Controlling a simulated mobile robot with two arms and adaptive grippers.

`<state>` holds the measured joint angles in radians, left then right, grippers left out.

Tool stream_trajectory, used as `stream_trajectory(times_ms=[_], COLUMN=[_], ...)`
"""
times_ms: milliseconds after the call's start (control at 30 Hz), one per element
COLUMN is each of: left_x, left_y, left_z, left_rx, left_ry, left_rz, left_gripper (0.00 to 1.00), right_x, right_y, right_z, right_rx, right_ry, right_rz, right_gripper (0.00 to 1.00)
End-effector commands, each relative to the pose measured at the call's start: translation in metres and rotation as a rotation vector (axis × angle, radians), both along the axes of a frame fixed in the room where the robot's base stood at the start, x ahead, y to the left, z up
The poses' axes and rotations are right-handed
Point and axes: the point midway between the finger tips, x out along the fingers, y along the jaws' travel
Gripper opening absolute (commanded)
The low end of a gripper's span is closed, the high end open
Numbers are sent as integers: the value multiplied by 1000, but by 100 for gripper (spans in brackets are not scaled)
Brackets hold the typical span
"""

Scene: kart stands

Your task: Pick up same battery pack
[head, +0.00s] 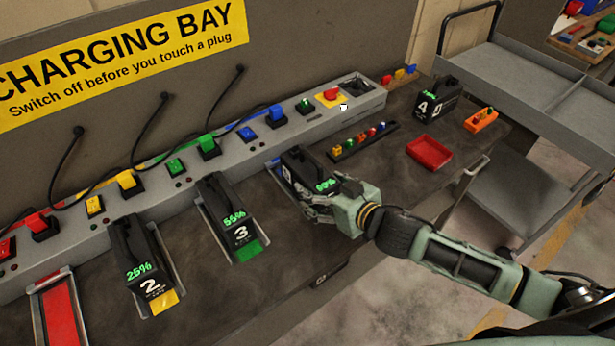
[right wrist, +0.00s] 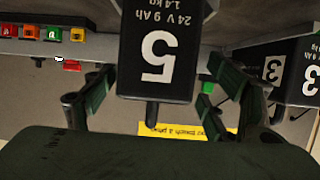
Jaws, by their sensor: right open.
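A black battery pack numbered 5 (right wrist: 160,50) sits in a charging slot, with a green lit readout on it in the head view (head: 300,172). My right gripper (head: 328,200) is at the front of this pack. In the right wrist view the open right gripper (right wrist: 163,88) has one finger on each side of the pack. Gaps show between pack and fingers, and I cannot tell if either touches. The gripper hides the pack's lower front in the head view. My left gripper is not in view.
Pack 3 (head: 226,212) and pack 2 (head: 139,262) sit in slots to the left. An empty red slot (head: 62,315) is at far left. Pack 4 (head: 436,100), a red tray (head: 430,153) and an orange block (head: 481,119) stand at right. A grey cart (head: 510,75) is beyond.

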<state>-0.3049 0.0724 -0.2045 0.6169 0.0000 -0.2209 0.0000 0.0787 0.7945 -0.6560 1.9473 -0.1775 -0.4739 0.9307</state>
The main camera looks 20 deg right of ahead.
Motion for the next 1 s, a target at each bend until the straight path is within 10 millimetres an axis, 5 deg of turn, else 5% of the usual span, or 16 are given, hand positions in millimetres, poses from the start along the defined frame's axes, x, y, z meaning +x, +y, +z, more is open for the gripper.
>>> stream_trajectory(times_ms=[400, 733, 1000], left_x=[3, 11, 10], left_y=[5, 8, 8], left_z=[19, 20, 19], left_rx=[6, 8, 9], left_ry=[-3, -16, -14], left_rz=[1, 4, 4], left_gripper=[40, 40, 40], right_x=[44, 48, 48], right_y=[10, 12, 12], right_z=[-13, -17, -17], right_rx=[0, 0, 0], right_ry=[-1, 1, 0], right_rz=[0, 0, 1], right_gripper=[78, 78, 55])
